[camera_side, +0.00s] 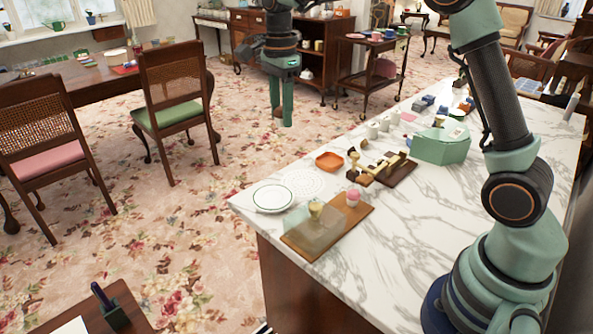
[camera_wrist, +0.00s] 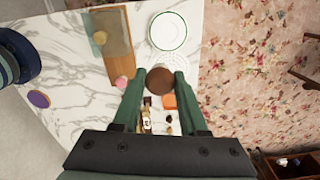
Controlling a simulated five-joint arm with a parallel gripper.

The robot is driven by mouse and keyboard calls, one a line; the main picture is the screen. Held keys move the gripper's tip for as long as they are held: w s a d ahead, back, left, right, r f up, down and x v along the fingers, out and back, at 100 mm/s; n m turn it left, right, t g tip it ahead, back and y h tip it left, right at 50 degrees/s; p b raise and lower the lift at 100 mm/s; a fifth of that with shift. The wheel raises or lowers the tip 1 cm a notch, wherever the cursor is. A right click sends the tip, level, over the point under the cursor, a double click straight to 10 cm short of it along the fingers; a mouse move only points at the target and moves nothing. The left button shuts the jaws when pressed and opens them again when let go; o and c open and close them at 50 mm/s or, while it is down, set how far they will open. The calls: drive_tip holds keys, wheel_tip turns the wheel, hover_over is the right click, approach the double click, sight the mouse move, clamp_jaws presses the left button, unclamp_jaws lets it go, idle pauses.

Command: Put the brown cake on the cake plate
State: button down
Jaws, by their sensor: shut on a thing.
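My gripper (camera_side: 281,123) is raised, with its two green fingers pointing down in the side view. It is shut on the brown cake (camera_wrist: 159,81), which sits between the fingertips in the wrist view. In the side view only a little of the cake shows between the fingers. The white cake plate (camera_side: 273,198) with a dark green rim lies empty near the left corner of the marble counter. In the wrist view the plate (camera_wrist: 168,32) is beyond the cake, apart from it.
A white lace doily (camera_side: 304,184) lies beside the plate. A wooden board (camera_side: 296,242) carries a clear cover and small cakes. An orange dish (camera_side: 329,161), a dark tray (camera_side: 397,172) and a pale green box (camera_side: 443,145) stand farther along. The counter's left edge drops to carpet.

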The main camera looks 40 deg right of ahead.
sight(273, 197)
drive_tip(key=f, duration=0.6)
drive_tip(key=w+a+f, duration=0.1)
drive_tip(key=f, duration=0.6)
drive_tip(key=w+f, duration=0.1)
drive_tip(key=f, duration=0.6)
drive_tip(key=shift+w+a+f, duration=0.15)
drive_tip(key=shift+a+f, duration=0.05)
drive_tip(key=shift+a, duration=0.2)
drive_tip(key=shift+c, duration=2.2)
unclamp_jaws()
drive_tip(key=shift+f, duration=0.1)
